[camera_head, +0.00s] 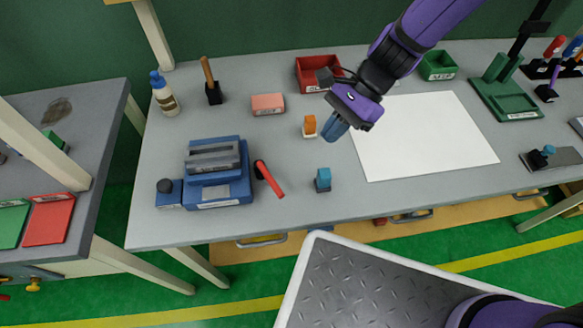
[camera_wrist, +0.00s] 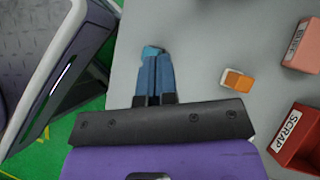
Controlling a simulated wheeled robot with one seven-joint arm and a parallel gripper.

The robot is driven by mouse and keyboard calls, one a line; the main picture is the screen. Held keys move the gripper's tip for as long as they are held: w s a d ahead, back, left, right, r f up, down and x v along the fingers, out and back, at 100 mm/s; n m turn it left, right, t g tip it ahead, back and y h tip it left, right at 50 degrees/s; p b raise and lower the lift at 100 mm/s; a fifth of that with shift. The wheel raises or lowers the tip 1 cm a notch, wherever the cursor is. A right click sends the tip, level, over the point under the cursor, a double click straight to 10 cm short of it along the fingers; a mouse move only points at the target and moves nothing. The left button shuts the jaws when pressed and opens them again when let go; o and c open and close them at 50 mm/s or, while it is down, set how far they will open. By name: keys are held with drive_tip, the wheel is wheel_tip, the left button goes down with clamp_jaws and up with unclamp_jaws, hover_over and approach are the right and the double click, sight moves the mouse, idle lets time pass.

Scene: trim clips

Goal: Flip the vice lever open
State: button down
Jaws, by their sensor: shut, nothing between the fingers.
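The vice (camera_head: 216,172) is a blue block with grey jaws on the left half of the grey table in the head view. Its red lever (camera_head: 269,179) sticks out from the vice's right side and slants toward the table's front edge. My gripper (camera_head: 333,128) is shut and empty, above the table to the right of the lever and apart from it. In the wrist view its blue fingers (camera_wrist: 154,75) are together. The vice and lever are not in the wrist view.
A blue block (camera_head: 323,180) stands right of the lever; an orange and white block (camera_head: 309,127) is close to my gripper. A pink block (camera_head: 268,104) and red scrap bin (camera_head: 311,75) are behind. A white sheet (camera_head: 425,135) covers the table's middle right.

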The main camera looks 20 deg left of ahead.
sight(270, 184)
drive_tip(key=x, duration=1)
drive_tip(key=shift+s+a+f, duration=0.1)
drive_tip(key=shift+s+f, duration=0.05)
drive_tip(key=shift+s+a+f, duration=0.1)
drive_tip(key=shift+s+a, duration=0.65)
drive_tip(key=shift+s, duration=0.2)
drive_tip(key=shift+s+a+f, duration=0.15)
drive_tip(key=shift+s+a, duration=0.25)
drive_tip(key=shift+s, duration=0.05)
drive_tip(key=shift+s+a, duration=0.1)
